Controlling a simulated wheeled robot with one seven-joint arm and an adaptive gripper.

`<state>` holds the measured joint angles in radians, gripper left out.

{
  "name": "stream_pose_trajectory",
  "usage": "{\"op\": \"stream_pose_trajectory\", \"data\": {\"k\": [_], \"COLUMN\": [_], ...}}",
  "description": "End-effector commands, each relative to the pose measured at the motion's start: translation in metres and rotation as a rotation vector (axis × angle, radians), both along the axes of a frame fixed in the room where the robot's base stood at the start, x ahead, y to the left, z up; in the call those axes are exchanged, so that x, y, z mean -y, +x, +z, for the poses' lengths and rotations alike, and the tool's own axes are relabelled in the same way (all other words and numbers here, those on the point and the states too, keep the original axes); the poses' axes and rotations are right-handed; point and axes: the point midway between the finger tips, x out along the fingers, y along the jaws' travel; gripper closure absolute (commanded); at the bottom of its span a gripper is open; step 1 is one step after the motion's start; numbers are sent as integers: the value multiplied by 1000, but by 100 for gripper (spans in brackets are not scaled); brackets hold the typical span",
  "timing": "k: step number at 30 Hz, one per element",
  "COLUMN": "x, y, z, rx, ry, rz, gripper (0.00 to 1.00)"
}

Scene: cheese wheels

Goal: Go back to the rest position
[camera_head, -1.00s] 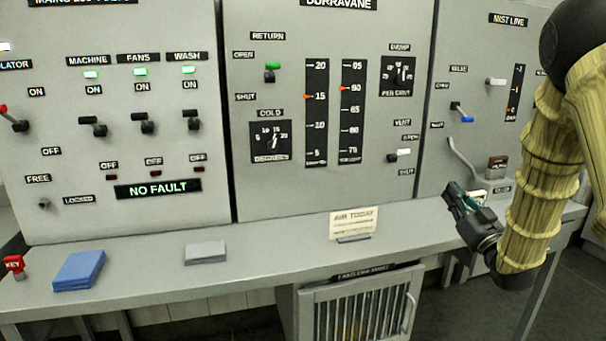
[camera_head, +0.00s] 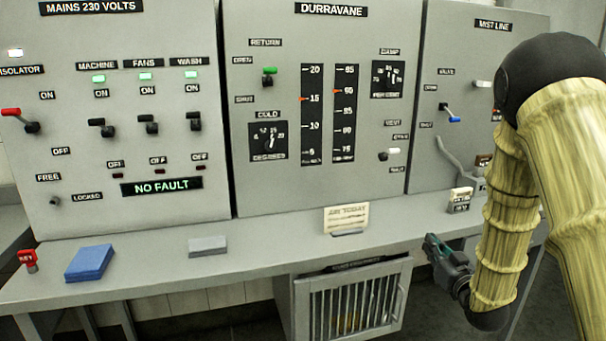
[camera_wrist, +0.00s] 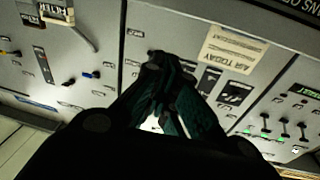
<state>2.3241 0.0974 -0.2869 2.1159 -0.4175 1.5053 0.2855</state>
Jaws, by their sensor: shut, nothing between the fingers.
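My gripper (camera_head: 432,246) is at the right in the head view, in front of the shelf's front edge and a little below its top. It is dark with teal fingers, shut and empty, and points up and left. In the wrist view the shut fingers (camera_wrist: 165,75) fill the middle, with the panels and the "AIR TODAY" card (camera_wrist: 232,50) beyond them. My arm covers the right part of the mist line panel (camera_head: 462,110) in the head view.
The grey shelf (camera_head: 270,255) runs below the panels. A barred cabinet (camera_head: 350,300) stands beneath. Floor right of it is open.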

Motion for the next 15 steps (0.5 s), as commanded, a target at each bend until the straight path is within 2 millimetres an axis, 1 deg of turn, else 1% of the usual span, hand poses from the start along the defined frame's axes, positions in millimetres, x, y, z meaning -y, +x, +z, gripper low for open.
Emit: {"op": "stream_pose_trajectory", "data": {"k": [1,2,4,5,6,8,9,11,12,14,15], "x": [-4,-5,-10,-13,-16,-22,-26,-31,-36,-41,-46], "y": [-6,-10,-22,-29,-38,-55,-68,-88,-102,-125,-142], "z": [-18,-31,-64,-80,-100,-130,-150,-178,-195,-220,-237], "rx": [-49,-82,-166,-208,-264,-348,-405,-488,-544,-627,-684], "ry": [-1,-4,-8,-10,-16,-21,-27,-35,-39,-49,-53], "rz": [-9,-18,-38,-47,-59,-75,-83,-97,-103,-113,-118], "gripper": [100,100,100,100,100,100,100,100,100,100,100]}}
